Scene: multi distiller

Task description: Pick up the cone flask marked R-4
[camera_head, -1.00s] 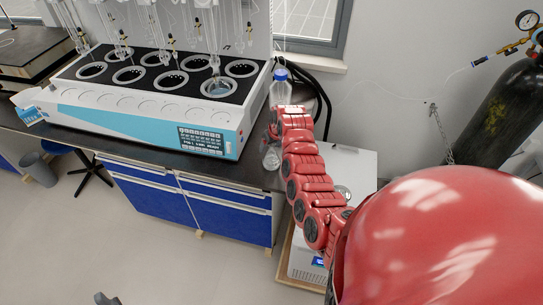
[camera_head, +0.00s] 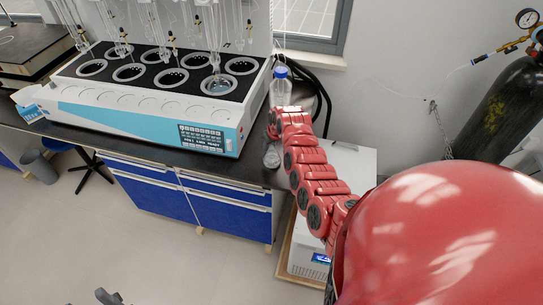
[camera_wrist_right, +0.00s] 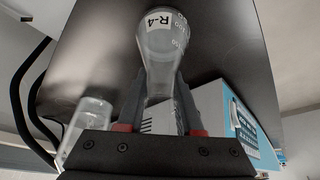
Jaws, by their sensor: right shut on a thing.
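The cone flask marked R-4 (camera_wrist_right: 163,45) is clear glass and shows its label in the right wrist view. In the head view it is the small glass shape (camera_head: 271,158) at the right end of the dark bench, partly hidden by my red right arm. My right gripper (camera_wrist_right: 161,100) is shut on the flask, with one finger on each side of its narrower part. In the head view the right fingers are mostly hidden by the arm. A small grey part at the bottom edge of the head view, likely my left gripper (camera_head: 107,297), shows too little to judge.
A clear bottle with a blue cap (camera_head: 281,88) stands close behind my right gripper. The white and blue multi distiller (camera_head: 160,108) fills the bench (camera_head: 246,172) to the left.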

